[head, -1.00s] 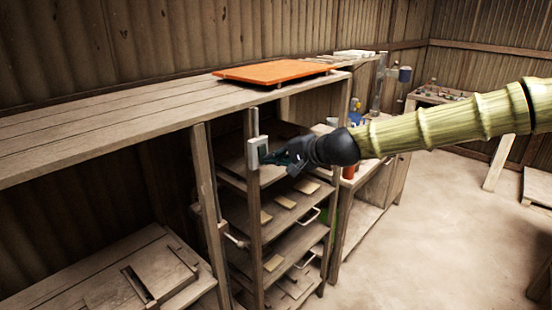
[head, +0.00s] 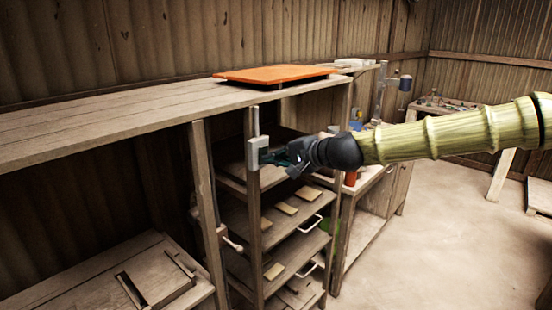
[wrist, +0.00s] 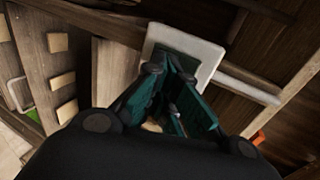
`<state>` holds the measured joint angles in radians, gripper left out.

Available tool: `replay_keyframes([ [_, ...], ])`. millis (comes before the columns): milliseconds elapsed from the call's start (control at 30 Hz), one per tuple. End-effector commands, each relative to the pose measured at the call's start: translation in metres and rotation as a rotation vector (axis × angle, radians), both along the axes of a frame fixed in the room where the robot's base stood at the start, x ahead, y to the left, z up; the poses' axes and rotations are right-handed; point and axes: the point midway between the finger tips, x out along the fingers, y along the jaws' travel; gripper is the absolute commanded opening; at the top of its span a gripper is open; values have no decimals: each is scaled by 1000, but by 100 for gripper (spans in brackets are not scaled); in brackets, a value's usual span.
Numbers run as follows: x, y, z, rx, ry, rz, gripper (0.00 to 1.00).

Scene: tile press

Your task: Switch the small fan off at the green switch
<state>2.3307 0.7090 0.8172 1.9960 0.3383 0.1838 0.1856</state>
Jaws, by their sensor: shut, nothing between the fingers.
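A pale square switch box (head: 257,152) is fixed on a wooden post below the shelf top, with a conduit (head: 256,121) rising from it. In the wrist view the box shows as a pale plate (wrist: 196,46) beyond my fingertips. My gripper (head: 271,156) is shut and empty, with its dark teal fingers at the front of the box. In the wrist view the fingers (wrist: 175,68) overlap the middle of the plate. I cannot tell whether they touch it. The green rocker is hidden behind them. I cannot make out the small fan.
An orange board (head: 275,73) lies on the shelf top (head: 120,107) above the box. Below are rack shelves (head: 290,215) with several wooden blocks and white handles. A lever (head: 231,243) sticks out at the left post. The floor (head: 450,220) at the right is clear.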

Motion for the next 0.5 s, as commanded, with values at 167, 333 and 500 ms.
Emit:
replay_keyframes([
  [167, 0, 0, 10, 1, -2, -1, 0],
  [333, 0, 0, 13, 0, -2, -1, 0],
  [500, 0, 0, 12, 0, -1, -1, 0],
])
